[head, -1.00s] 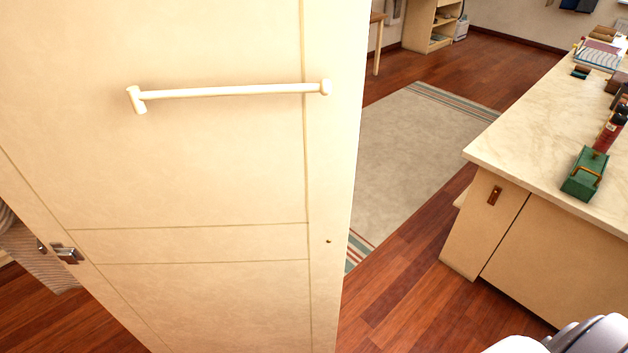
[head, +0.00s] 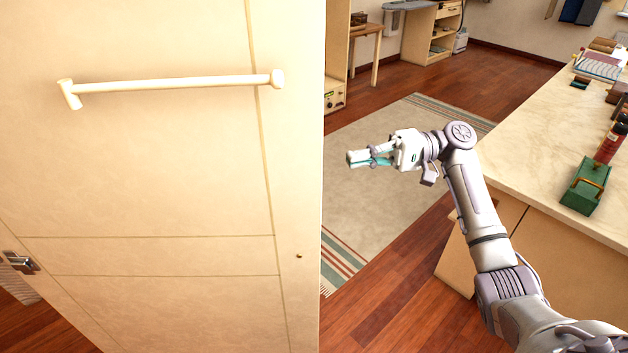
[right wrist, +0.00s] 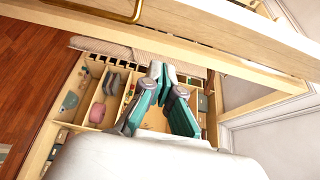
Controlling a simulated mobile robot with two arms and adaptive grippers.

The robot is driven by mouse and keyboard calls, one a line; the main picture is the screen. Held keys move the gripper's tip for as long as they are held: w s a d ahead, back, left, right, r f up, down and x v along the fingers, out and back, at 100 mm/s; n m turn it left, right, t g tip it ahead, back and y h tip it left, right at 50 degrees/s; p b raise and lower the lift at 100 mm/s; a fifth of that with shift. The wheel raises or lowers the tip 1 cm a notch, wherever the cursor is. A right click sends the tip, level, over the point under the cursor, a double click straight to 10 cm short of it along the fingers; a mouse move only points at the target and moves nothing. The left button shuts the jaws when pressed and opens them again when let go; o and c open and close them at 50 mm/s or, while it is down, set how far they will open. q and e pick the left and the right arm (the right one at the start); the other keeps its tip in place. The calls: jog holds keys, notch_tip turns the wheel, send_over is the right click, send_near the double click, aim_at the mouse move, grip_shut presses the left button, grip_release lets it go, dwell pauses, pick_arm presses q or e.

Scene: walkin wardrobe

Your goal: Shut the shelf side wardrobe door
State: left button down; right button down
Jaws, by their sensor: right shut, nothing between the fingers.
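A large cream door panel (head: 140,170) fills the left of the head view, standing ajar from whatever is behind it. It carries a pale horizontal bar (head: 170,87) and a metal fitting (head: 22,263) at its left side. My right gripper (head: 352,158) is to the right of the panel's free edge, apart from it in the picture, with its fingers shut and empty. In the right wrist view, my right gripper (right wrist: 158,72) points toward a wooden unit with compartments (right wrist: 95,100) holding small items. My left gripper is not in view.
A marble-topped counter (head: 540,140) with a green box (head: 585,185) stands on the right. A rug (head: 390,190) lies on the wood floor between door and counter. A brass handle (right wrist: 115,8) shows at the top of the right wrist view.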

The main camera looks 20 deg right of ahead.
aim_at(310, 180)
jog(key=shift+n+g, duration=0.3)
jog(key=s+a+p, duration=0.1)
jog(key=a+p, duration=0.1)
jog(key=a, duration=0.1)
jog(key=s+a+r+p, duration=0.1)
jog(key=a+p, duration=0.1)
jog(key=a, duration=0.2)
jog(key=s+a+p, duration=0.1)
jog(key=a+p, duration=0.1)
jog(key=a, duration=0.2)
jog(key=shift+s+a+r, duration=0.15)
jog(key=shift+s, duration=0.05)
jog(key=shift+a, duration=0.1)
